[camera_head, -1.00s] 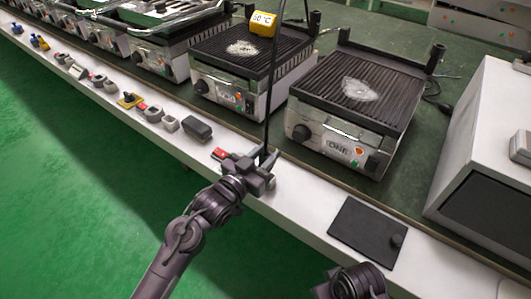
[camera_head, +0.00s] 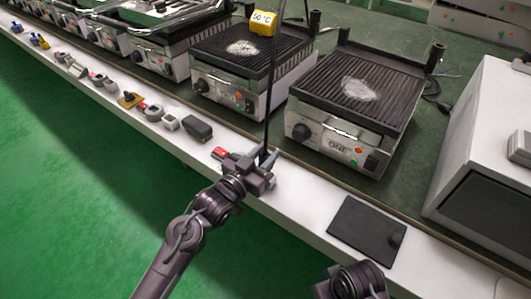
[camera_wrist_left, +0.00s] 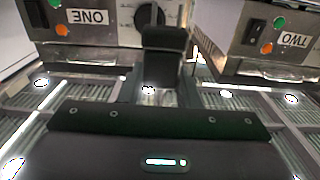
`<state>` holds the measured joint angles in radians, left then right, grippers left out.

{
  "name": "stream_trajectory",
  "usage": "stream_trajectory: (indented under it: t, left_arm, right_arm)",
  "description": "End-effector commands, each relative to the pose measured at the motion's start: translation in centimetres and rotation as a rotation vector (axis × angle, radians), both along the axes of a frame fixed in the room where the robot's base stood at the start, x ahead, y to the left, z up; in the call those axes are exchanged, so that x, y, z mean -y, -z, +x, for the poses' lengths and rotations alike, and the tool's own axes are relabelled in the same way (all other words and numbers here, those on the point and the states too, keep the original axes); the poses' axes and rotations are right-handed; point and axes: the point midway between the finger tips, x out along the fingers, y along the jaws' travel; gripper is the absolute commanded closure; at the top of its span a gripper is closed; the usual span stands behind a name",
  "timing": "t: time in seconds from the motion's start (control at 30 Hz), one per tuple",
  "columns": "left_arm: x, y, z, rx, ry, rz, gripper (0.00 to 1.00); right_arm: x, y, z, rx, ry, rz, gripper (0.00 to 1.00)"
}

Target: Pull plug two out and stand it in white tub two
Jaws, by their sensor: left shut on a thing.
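My left gripper (camera_head: 267,160) is over the white ledge, in front of the gap between the two nearest grills. It is shut on a dark thing, apparently plug two, with a black cable (camera_head: 272,85) running straight up from it. In the left wrist view a black block (camera_wrist_left: 165,55) stands between the grills' upside-down ONE and TWO labels; whether it is the plug or part of the gripper is unclear. A small whitish tub-like box (camera_head: 171,122) sits on the ledge to the left; I cannot tell whether it is white tub two. My right gripper is out of view.
Grill ONE (camera_head: 338,150) and grill TWO (camera_head: 222,95), with a yellow 50 °C tag (camera_head: 262,23), stand behind the ledge. A dark box (camera_head: 198,128) and a red piece (camera_head: 219,153) lie left of my gripper. A black pad (camera_head: 365,232) lies to the right.

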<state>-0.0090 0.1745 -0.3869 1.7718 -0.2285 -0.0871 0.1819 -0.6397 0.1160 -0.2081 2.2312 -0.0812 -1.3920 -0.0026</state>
Motion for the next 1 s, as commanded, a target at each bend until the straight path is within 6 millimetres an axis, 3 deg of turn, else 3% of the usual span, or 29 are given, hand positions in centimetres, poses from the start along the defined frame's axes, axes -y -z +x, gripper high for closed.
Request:
stream_trajectory:
  t: [1.0]
  left_arm:
    - [0.0, 2.6, 0.0, 0.0, 0.0, 0.0, 0.94]
  right_arm:
    - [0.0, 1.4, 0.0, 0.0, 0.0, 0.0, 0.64]
